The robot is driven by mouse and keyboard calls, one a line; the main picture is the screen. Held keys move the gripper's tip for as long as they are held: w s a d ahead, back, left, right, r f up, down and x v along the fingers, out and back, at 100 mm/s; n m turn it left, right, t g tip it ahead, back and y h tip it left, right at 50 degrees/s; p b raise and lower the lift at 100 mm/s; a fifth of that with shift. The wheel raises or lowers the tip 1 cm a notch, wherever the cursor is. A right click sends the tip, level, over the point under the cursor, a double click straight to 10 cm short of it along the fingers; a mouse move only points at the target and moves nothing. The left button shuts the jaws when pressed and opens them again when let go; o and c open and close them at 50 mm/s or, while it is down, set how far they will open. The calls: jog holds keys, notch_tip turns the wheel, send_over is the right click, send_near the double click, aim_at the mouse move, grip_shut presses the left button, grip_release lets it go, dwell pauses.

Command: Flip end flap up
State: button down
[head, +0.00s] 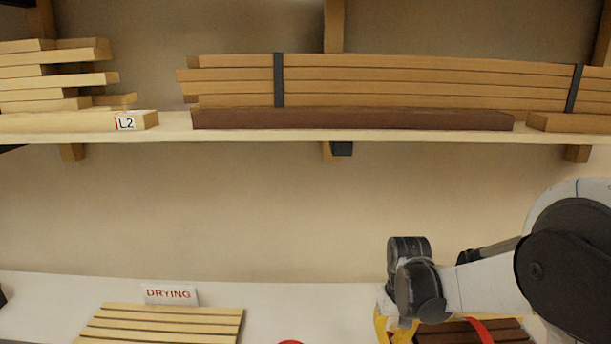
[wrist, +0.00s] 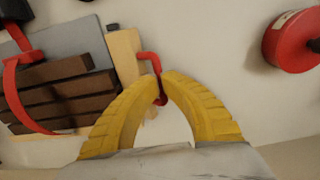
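In the wrist view my gripper (wrist: 161,77) has its two yellow fingers curved together, tips almost meeting. A bent red handle (wrist: 149,58) runs from a pale wooden piece (wrist: 124,52) to between the fingertips, and the fingers appear closed on it. Which part is the end flap is not clear; the pale piece beside the dark slats may belong to it. In the head view my wrist hides most of the gripper and the handle.
Dark brown slats (wrist: 62,92) with a red strap (wrist: 12,88) lie left of the gripper. A red round object (wrist: 290,42) is at upper right. In the head view, pale slats (head: 160,325) stand by a DRYING sign (head: 171,294). A shelf (head: 270,136) with stacked boards runs above.

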jog(key=shift+d+r, duration=0.3)
jog(key=shift+d, duration=0.1)
jog(key=shift+d+r, duration=0.1)
jog(key=shift+d+r+p, duration=0.5)
jog(key=shift+d, duration=0.5)
